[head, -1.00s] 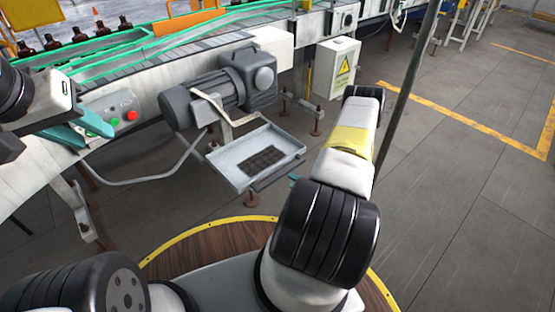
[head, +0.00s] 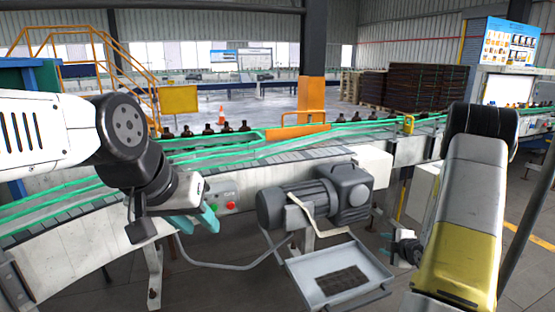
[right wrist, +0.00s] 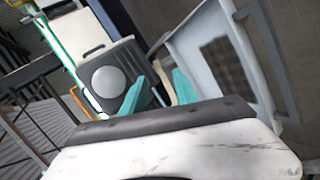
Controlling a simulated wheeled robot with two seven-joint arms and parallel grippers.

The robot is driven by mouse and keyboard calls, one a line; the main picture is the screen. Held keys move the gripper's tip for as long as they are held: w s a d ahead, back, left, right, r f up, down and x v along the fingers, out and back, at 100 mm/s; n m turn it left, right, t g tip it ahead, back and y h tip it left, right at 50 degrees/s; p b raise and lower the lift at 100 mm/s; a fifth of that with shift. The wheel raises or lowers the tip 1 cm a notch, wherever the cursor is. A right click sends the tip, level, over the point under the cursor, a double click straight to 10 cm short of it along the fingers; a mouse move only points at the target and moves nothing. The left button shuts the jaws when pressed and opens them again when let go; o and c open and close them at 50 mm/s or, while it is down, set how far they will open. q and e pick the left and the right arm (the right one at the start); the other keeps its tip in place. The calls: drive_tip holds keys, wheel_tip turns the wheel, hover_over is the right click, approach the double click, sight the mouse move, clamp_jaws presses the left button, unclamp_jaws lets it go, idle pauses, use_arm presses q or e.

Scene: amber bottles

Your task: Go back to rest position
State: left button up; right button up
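My left gripper (head: 196,221) has teal fingers and hangs in front of the conveyor's near side, by the control box with its red and green buttons. Its fingers look apart, with nothing seen between them. My right arm fills the right side of the head view, and my right gripper is mostly hidden there beyond the forearm. In the right wrist view the right gripper (right wrist: 160,88) shows two teal fingers apart and empty. The grey tray and the motor lie beyond them.
A grey motor (head: 313,203) and a grey tray (head: 376,292) stand out from the conveyor (head: 255,178) between my arms. Amber bottles (head: 226,127) stand in a row along the conveyor's far side. Stacked brown crates (head: 415,90) are at the back right. A dark pole is at the right edge.

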drive_tip(key=s+a+r+m+g+h, duration=0.1)
drive_tip(key=s+a+r+m, duration=0.15)
drive_tip(key=r, duration=0.55)
drive_tip(key=s+a+r+m, duration=0.2)
drive_tip(key=a+r+m, duration=0.15)
drive_tip(key=r, duration=0.35)
drive_tip(key=s+a+r+m+g+h, duration=0.1)
drive_tip(key=s+a+r+m, duration=0.15)
drive_tip(key=r, duration=0.55)
drive_tip(key=s+a+r+m+g+y, duration=0.1)
drive_tip(key=s+a+r+m, duration=0.2)
drive_tip(key=s+a, duration=0.4)
drive_tip(key=s+a+r+m+g+y, duration=0.2)
drive_tip(key=s+a+r+m, duration=0.2)
drive_tip(key=s, duration=1.2)
drive_tip(key=a, duration=0.3)
drive_tip(key=shift+a+r, duration=0.2)
drive_tip(key=shift+r, duration=0.05)
drive_tip(key=shift+a+y, duration=0.1)
drive_tip(key=shift+y, duration=0.2)
